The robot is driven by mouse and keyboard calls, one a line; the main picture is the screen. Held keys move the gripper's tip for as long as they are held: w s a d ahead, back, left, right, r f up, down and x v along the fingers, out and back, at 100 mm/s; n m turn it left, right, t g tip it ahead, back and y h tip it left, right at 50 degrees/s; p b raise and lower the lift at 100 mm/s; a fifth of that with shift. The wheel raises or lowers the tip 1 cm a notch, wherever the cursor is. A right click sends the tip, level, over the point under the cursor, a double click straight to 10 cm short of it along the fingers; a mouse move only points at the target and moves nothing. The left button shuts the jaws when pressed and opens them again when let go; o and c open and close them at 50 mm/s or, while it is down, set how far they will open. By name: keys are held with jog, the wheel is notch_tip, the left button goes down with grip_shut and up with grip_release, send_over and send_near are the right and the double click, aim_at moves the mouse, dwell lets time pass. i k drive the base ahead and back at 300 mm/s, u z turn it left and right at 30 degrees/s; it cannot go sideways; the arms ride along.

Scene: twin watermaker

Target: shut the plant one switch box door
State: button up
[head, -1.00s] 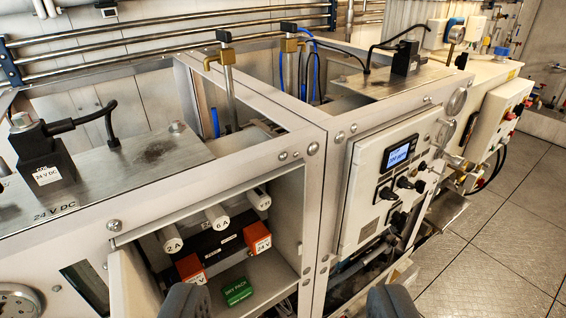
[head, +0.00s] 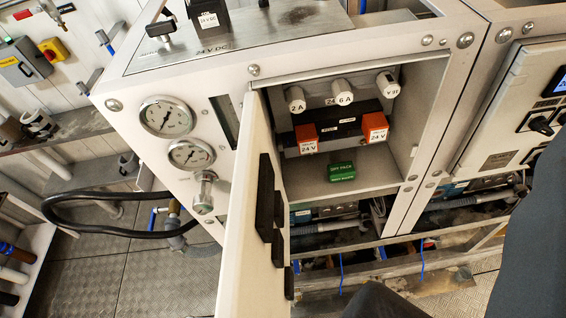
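The plant one switch box (head: 400,178) stands open in the middle of the head view. Its white door (head: 243,225) is swung wide out towards me from the left side of the opening, seen nearly edge-on. Several dark blocks (head: 267,200) are on its inner face. Inside are white fuse holders (head: 343,90), orange 24 V blocks (head: 375,128) and a green dry pack (head: 341,172). My gripper (head: 450,275) shows as dark finger shapes at the bottom and right edge, spread apart with nothing between them. It is right of the door and apart from it in the picture.
Two round gauges (head: 167,117) and a valve knob (head: 203,192) sit left of the door. A black hose (head: 95,225) loops at the left. A second control panel (head: 535,105) is at the right. Pipes and a frame rail (head: 370,245) lie below the box.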

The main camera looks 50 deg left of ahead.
aim_at(256, 278)
jog(key=u, duration=0.05)
jog(key=k, duration=0.9)
jog(key=u, duration=0.55)
jog(key=i, duration=0.5)
jog(key=z, duration=0.05)
jog(key=k, duration=0.5)
jog(key=u, duration=0.4)
jog(key=i, duration=0.4)
jog(key=z, duration=0.1)
